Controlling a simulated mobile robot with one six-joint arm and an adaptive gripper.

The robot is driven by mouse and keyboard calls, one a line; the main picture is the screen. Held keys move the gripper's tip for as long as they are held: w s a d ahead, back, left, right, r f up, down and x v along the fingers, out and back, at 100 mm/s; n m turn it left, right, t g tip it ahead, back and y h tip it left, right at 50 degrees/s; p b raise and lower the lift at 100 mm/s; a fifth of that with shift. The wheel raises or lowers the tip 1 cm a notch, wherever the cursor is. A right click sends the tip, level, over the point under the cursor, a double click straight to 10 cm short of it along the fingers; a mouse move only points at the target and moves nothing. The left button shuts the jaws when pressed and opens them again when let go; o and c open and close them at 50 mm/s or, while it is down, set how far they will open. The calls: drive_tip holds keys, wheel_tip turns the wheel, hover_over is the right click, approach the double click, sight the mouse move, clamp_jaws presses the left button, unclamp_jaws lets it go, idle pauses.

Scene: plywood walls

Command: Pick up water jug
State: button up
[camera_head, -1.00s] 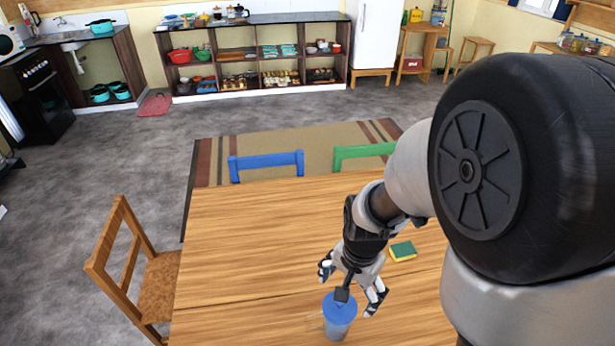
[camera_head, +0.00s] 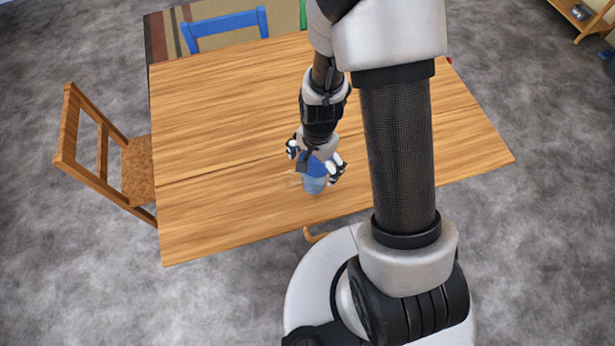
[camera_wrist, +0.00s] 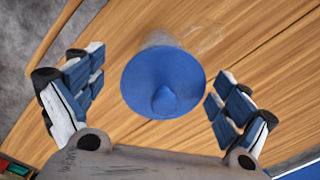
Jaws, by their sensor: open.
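The water jug (camera_head: 314,184) stands on the wooden table near its front edge. It is clear with a blue lid, and the lid (camera_wrist: 162,84) fills the middle of the wrist view. Its clear handle (camera_wrist: 203,38) shows faintly beyond the lid. My gripper (camera_head: 315,172) is open just above the jug, hiding part of the lid. In the wrist view my gripper (camera_wrist: 158,100) has one finger on each side of the lid, with gaps between the fingers and the lid.
The wooden table (camera_head: 220,120) is mostly bare around the jug. A wooden chair (camera_head: 110,150) stands at the table's left side. A blue chair (camera_head: 226,27) is at the far side. Grey floor (camera_head: 70,270) is clear at the front left.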

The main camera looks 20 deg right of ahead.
sight(313, 187)
drive_tip(key=f, duration=0.1)
drive_tip(key=f+b, duration=0.1)
drive_tip(key=f, duration=0.1)
drive_tip(key=w+f+b, duration=0.1)
drive_tip(key=f, duration=0.1)
drive_tip(key=shift+a+f, duration=0.15)
drive_tip(key=shift+s, duration=0.1)
drive_tip(key=c, duration=1.5)
drive_tip(key=shift+c, duration=0.2)
drive_tip(key=shift+r, duration=0.2)
